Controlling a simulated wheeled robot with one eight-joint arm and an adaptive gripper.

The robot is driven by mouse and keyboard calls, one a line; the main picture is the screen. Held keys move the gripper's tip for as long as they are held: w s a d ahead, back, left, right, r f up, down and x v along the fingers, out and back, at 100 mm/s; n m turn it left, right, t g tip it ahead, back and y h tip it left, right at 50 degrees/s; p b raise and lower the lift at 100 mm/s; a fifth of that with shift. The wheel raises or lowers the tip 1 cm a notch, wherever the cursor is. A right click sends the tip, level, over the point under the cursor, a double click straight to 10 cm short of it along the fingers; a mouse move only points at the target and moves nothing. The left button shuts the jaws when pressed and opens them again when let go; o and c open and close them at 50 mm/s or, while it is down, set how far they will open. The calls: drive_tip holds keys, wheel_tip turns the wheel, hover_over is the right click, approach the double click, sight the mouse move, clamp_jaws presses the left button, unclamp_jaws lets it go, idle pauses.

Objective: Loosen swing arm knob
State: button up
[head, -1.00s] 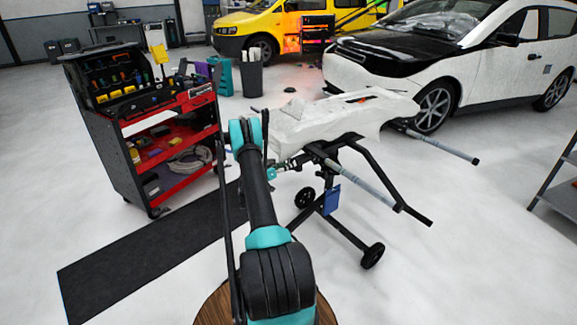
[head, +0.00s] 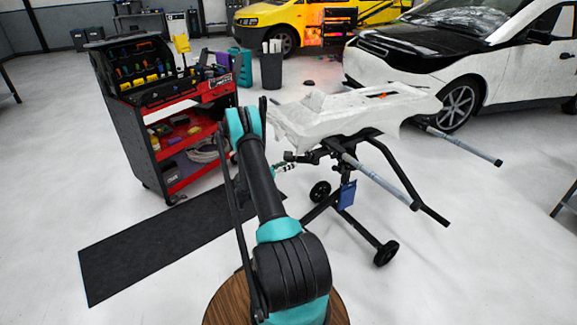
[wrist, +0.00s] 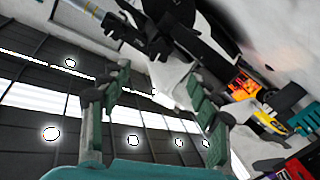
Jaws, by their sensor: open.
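A black wheeled stand (head: 372,243) with grey-padded bars holds a white bumper-like panel (head: 350,108) right of my arm. Dark joint hardware of the stand (head: 312,156) shows under the panel's left end; I cannot single out the swing arm knob there. My gripper (head: 285,167) is small and partly hidden by my arm in the head view, just left of that hardware. In the wrist view my gripper (wrist: 155,92) is open, with its two fingers apart and nothing between them. Black stand hardware (wrist: 140,32) shows beyond the fingertips; contact is not visible.
A red and black tool cart (head: 150,135) stands at the left by a dark floor mat (head: 160,240). A grey bin (head: 271,70) stands behind. A white and black car (head: 440,50) is behind the stand. The front right floor is clear.

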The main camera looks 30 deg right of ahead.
drive_tip(key=a+m, duration=0.5)
drive_tip(key=a, duration=0.1)
approach(307, 156)
drive_tip(key=shift+h, duration=0.3)
drive_tip(key=d, duration=0.2)
drive_tip(key=w+d, duration=0.1)
drive_tip(key=d, duration=0.5)
drive_tip(key=shift+w+d+f, duration=0.15)
drive_tip(key=shift+d+f, duration=0.05)
drive_tip(key=shift+f, duration=0.2)
drive_tip(key=c, duration=1.1)
drive_tip(key=shift+n, duration=2.4)
drive_tip(key=shift+c, duration=0.2)
drive_tip(key=o, duration=1.1)
drive_tip(key=shift+o, duration=0.2)
